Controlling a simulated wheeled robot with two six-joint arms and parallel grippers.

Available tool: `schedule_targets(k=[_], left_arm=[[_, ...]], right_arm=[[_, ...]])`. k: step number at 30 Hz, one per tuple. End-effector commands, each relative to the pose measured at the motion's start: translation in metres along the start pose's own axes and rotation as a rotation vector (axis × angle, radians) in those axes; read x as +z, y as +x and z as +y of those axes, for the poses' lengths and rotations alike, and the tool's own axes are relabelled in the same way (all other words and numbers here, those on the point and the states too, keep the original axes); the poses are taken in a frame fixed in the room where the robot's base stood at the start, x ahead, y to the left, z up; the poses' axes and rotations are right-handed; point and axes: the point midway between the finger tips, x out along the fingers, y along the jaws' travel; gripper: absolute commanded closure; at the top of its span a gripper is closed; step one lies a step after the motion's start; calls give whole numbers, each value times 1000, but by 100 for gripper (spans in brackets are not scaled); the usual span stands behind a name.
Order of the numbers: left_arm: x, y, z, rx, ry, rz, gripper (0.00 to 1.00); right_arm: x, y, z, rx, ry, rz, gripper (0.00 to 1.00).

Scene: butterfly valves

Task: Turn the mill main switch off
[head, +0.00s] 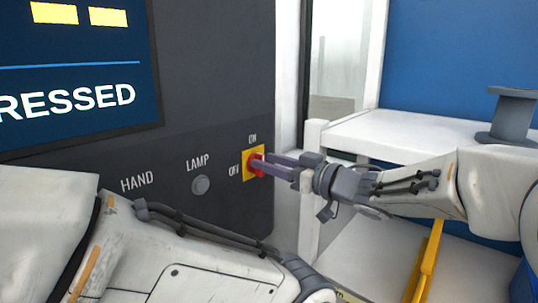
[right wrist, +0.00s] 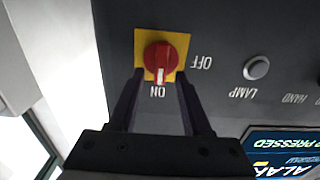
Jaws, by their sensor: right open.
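The mill main switch is a red rotary knob (head: 256,164) on a yellow plate (head: 247,170), set in the dark machine panel. In the right wrist view, which is upside down, the knob (right wrist: 160,58) has its white mark at the ON label (right wrist: 158,92). The OFF label (right wrist: 201,62) is beside the plate. My right gripper (head: 262,163) is open at the knob, its fingers (right wrist: 160,77) pointing at the panel, one on each side of the knob's marked end. I cannot tell whether they touch it. My left gripper is out of view.
A grey LAMP button (head: 200,185) and a HAND label (head: 140,183) are left of the switch. A screen (head: 75,70) is above them. A white shelf (head: 385,137) with a grey spool-like part (head: 513,115) stands at the right. My left arm crosses the lower left.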

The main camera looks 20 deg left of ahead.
Motion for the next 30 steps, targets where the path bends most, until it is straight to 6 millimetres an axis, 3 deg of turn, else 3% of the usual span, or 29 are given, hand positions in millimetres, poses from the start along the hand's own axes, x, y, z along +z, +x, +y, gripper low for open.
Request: schedule_targets(k=[10,11,14,15,30], left_arm=[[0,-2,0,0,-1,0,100],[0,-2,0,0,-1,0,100],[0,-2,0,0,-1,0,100],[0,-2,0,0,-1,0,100],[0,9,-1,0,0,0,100]], right_arm=[[1,6,0,0,-2,-1,51],[1,6,0,0,-2,-1,55],[1,6,0,1,-1,-1,93],[1,6,0,0,-1,-1,100],[3,6,-1,1,-90,0,100]])
